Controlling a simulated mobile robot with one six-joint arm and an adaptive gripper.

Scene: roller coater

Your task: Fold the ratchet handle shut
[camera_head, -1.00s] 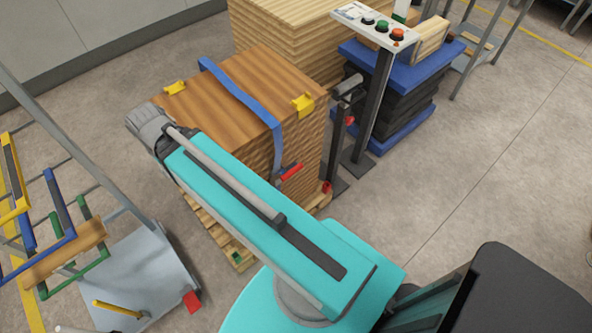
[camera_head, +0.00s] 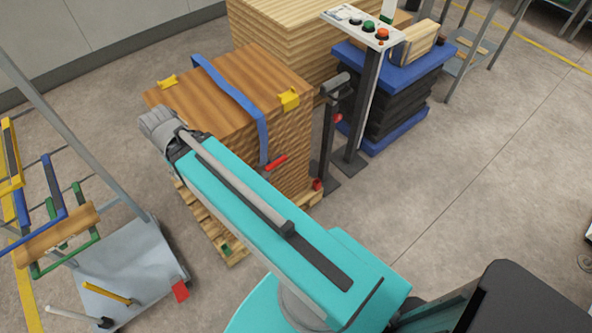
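The ratchet handle (camera_head: 276,163) is red and sits on the blue strap (camera_head: 238,92) on the near right side of the wood stack. It sticks out to the right of the strap; how far open it is cannot be told at this size. The strap runs over the stack's top and down that side. My turquoise arm reaches across the front of the stack, its upper end at the stack's left corner, left of the handle. My gripper's fingers do not show, so whether it is open or shut is hidden.
A grey cart (camera_head: 130,272) stands at left.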

